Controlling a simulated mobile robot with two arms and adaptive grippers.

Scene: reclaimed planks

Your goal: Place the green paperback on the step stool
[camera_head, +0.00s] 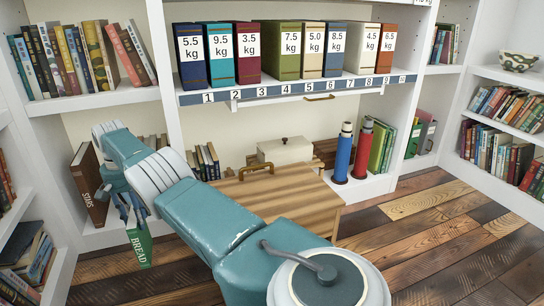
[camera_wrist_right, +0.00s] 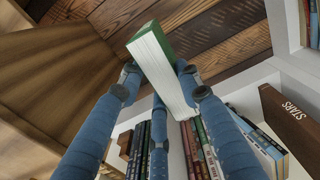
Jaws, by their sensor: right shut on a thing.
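The green paperback (camera_head: 140,247), with BREAD on its spine, hangs from my right gripper (camera_head: 132,208) at the left of the head view, in front of the lower shelf. In the right wrist view the paperback (camera_wrist_right: 158,62) shows its white page edges between the blue fingers of the gripper (camera_wrist_right: 160,80), which are shut on it. A light wooden piece with a flat top, which looks like the step stool (camera_head: 290,192), stands right of the paperback, partly hidden by my right arm. It also shows at the left of the right wrist view (camera_wrist_right: 60,75). My left gripper is not in view.
A brown STARS book (camera_head: 90,186) leans on the lower shelf close to the gripper. A blue cylinder (camera_head: 343,152), a red cylinder (camera_head: 363,150) and a white box (camera_head: 285,150) stand behind the stool. Plank floor (camera_head: 420,235) is clear at right.

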